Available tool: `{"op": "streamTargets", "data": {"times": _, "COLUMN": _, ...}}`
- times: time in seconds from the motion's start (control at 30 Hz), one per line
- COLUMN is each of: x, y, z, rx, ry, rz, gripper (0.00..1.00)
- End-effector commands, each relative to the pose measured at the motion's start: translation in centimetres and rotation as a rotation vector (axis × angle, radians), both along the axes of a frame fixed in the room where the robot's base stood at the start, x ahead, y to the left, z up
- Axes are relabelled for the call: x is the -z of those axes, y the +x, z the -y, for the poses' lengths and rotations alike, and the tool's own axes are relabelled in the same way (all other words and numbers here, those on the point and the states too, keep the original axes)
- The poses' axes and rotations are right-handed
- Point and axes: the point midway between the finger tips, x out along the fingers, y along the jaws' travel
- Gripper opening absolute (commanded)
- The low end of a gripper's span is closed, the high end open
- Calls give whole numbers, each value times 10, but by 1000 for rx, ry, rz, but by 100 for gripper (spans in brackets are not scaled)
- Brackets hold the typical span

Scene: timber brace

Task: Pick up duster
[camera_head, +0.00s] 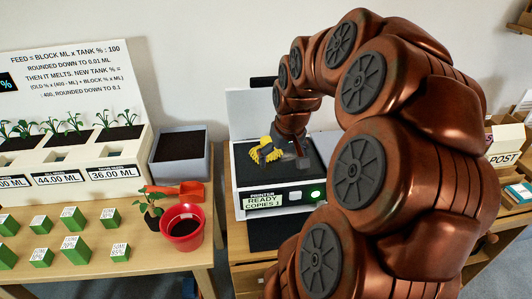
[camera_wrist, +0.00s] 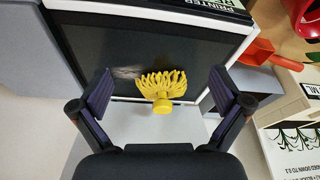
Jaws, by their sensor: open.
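The yellow duster (camera_head: 266,151) with a fringe of short strands lies on the dark glass of the printer (camera_head: 264,199). In the wrist view the duster (camera_wrist: 162,90) is centred, with its round yellow knob toward my gripper and its strands fanned away. My gripper (camera_wrist: 162,95) is open, one finger on each side of the duster, with clear gaps and no contact visible. In the head view my gripper (camera_head: 288,153) is close beside the duster at the printer, partly hidden by my arm. A pale smudge (camera_wrist: 126,73) shows on the glass beside the strands.
A grey soil box (camera_head: 180,147), an orange trowel (camera_head: 176,192), a red pot (camera_head: 183,228) and a seedling stand left of the printer. Several green-and-white blocks (camera_head: 73,219) sit on the left table. The printer's lid (camera_head: 250,108) stands raised behind the glass.

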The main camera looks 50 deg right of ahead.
Motion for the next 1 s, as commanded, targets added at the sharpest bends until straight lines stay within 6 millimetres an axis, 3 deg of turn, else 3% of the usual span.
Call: {"op": "streamTargets", "data": {"times": 1.0, "x": -1, "y": 97, "z": 52, "rx": -2, "ry": 2, "rz": -2, "gripper": 100}}
